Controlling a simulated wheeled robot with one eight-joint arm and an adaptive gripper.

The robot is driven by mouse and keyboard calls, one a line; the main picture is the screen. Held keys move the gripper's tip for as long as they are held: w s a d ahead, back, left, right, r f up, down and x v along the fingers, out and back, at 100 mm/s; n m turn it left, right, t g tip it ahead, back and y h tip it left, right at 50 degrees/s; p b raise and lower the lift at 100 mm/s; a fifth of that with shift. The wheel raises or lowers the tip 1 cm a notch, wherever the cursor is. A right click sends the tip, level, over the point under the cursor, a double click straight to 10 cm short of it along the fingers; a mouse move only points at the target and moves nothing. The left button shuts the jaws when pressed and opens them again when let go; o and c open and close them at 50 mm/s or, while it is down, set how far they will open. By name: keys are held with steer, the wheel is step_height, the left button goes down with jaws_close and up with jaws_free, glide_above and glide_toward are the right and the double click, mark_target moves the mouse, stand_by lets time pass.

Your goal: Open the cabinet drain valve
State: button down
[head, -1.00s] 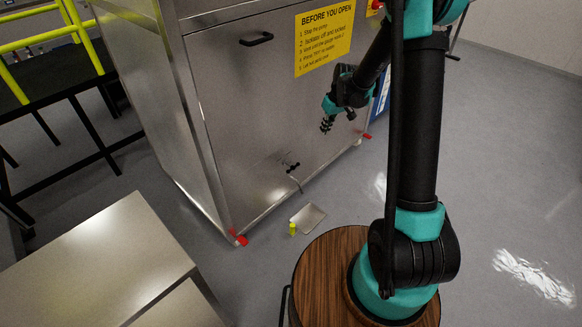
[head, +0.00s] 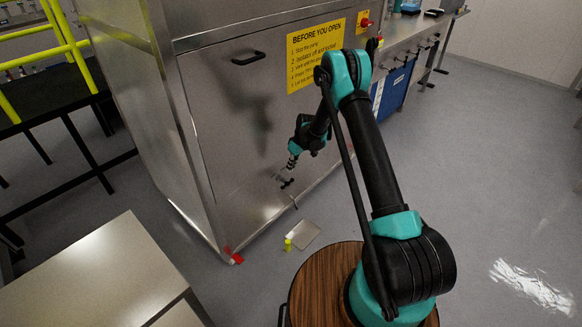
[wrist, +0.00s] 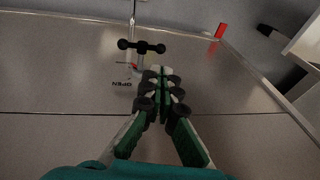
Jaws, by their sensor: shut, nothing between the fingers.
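The steel cabinet (head: 225,150) stands in front of me. Its drain valve, with a small black T-shaped handle (head: 287,183), sits low on the front panel above a short pipe (head: 294,203). In the wrist view the black handle (wrist: 141,46) lies crosswise just beyond my fingertips, and an "OPEN" label (wrist: 122,82) shows beside it on the panel. My gripper (head: 291,166) is close above and beside the valve; in the wrist view its fingers (wrist: 161,75) are together and empty. Whether they touch the handle I cannot tell.
A shallow metal tray (head: 304,235) and a yellow cylinder (head: 288,244) lie on the floor below the valve. A red cabinet foot (head: 236,259) is at the left corner. A steel bench (head: 95,275) stands at lower left. The floor at right is clear.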

mark_target(285, 182)
steer(key=x, duration=1)
steer(key=shift+f, duration=0.1)
